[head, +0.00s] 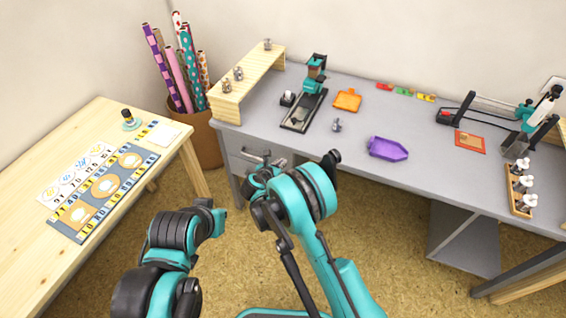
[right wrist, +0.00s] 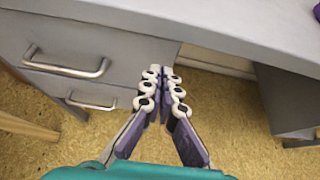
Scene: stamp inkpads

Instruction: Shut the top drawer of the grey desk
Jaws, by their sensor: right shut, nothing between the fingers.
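The grey desk (head: 400,155) stands along the back wall. Its top drawer (head: 236,143) is at the desk's left end, partly hidden by my right arm. In the right wrist view the top drawer's front (right wrist: 125,63) has a silver bar handle (right wrist: 65,65). I see no clear gap there, but cannot tell whether it is fully flush. My right gripper (right wrist: 162,80) is shut and empty, in front of the drawers near their right edge. It also shows beside the drawer in the head view (head: 263,160). Contact is unclear.
A lower drawer handle (right wrist: 90,103) shows under the top drawer. A wooden table (head: 35,185) stands at left, and a bin of paper rolls (head: 203,140) beside the desk. The desktop holds a black and teal press (head: 303,105) and a purple tray (head: 388,149). Open floor lies right of the drawers.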

